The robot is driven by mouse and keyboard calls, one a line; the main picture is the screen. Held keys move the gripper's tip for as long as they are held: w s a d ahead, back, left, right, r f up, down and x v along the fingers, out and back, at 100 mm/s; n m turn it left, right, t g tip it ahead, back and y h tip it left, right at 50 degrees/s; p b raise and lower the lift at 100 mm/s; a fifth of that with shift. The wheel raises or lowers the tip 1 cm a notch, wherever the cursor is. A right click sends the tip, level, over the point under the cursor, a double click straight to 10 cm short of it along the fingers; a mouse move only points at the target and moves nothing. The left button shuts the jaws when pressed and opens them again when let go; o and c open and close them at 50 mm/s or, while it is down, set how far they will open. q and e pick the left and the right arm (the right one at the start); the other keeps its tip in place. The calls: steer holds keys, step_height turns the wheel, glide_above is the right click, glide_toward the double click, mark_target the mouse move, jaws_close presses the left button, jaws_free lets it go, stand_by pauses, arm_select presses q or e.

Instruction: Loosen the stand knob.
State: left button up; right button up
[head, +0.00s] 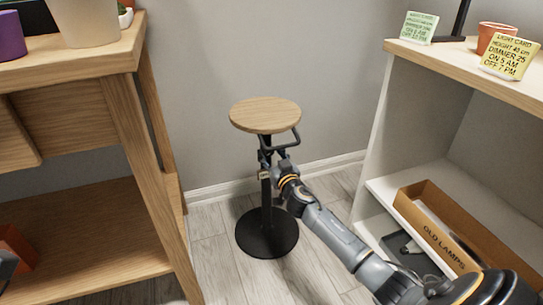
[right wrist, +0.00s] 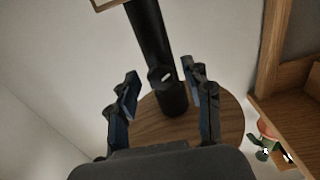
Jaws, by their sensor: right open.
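The stand has a round wooden top (head: 264,113), a black pole (head: 266,205) and a round black base (head: 266,238). It stands upright on the floor near the wall. In the right wrist view a small dark knob with a pale face (right wrist: 161,77) shows on the pole (right wrist: 150,40), close to the wooden top (right wrist: 212,122). My right gripper (right wrist: 166,88) is open, with one finger on each side of the pole and knob. It also shows in the head view (head: 278,152) just under the top, where it hides the knob. I cannot tell whether the fingers touch anything.
A wooden bench (head: 85,65) with pots is close on the left. A white shelf (head: 376,150) on the right holds note cards, a terracotta pot (head: 490,38) and an "OLD LAMPS" box (head: 432,228). Bare floor (head: 212,262) lies between them.

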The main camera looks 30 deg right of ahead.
jaws_close()
